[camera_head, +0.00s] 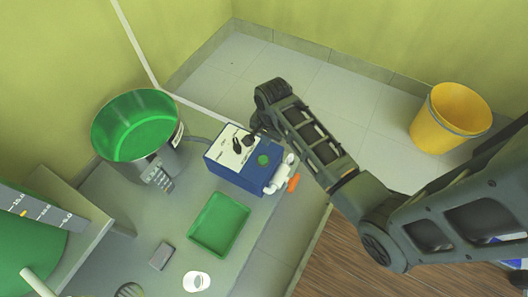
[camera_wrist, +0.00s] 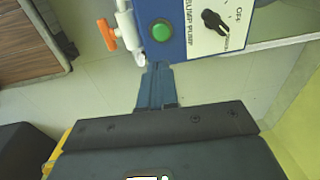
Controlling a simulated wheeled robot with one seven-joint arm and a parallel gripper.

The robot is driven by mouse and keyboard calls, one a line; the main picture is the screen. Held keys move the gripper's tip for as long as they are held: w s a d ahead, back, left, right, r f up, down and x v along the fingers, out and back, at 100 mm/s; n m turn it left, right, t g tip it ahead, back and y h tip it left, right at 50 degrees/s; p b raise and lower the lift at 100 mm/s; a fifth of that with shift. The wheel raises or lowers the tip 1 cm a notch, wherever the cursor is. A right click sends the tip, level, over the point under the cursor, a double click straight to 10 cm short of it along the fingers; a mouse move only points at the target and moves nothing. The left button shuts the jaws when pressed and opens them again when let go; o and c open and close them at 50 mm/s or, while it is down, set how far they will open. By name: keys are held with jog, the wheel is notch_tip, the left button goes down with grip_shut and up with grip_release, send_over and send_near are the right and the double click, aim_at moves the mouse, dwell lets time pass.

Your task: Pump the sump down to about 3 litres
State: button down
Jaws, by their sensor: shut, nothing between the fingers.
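The blue pump box (camera_head: 229,175) with a white top panel stands on the grey bench. Its green button (camera_head: 263,160) and a black knob (camera_head: 238,146) are on top. In the wrist view the button (camera_wrist: 161,31) and the black knob (camera_wrist: 214,22) are close up, with lettering by the knob including "PUMP". My gripper (camera_wrist: 157,66) is shut and empty, its tip just beside the box's edge below the button; I cannot tell if it touches. A round vessel of green liquid (camera_head: 140,132) stands left of the box. Which vessel is the sump is unclear.
A white fitting (camera_head: 281,174) with an orange handle (camera_head: 294,182) sits at the box's side. A green tray (camera_head: 218,225), white cup (camera_head: 196,281) and grey block (camera_head: 161,256) are nearby. A green tank (camera_head: 30,250) with a scale (camera_head: 38,212) is left; a yellow bucket (camera_head: 450,118) stands right.

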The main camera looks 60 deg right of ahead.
aim_at(266, 160)
jog(key=f+b, duration=0.2)
jog(key=f, duration=0.2)
jog(key=f+b, duration=0.2)
jog(key=f, duration=0.3)
jog(key=w+f+b, duration=0.1)
jog(key=f+b, duration=0.2)
jog(key=f, duration=0.1)
jog(key=shift+w+d+f, duration=0.1)
jog(key=shift+d+f, duration=0.2)
jog(key=shift+f, duration=0.1)
jog(key=shift+f, duration=1.3)
jog(key=shift+s+f, duration=0.15)
jog(key=shift+s, duration=0.1)
jog(key=shift+d+r+p, duration=0.1)
jog(key=shift+r+p, duration=0.3)
jog(key=shift+r, duration=0.2)
notch_tip(266, 160, up, 14)
jog(key=p, duration=0.8)
jog(key=shift+a+r, duration=0.25)
dwell(0.7)
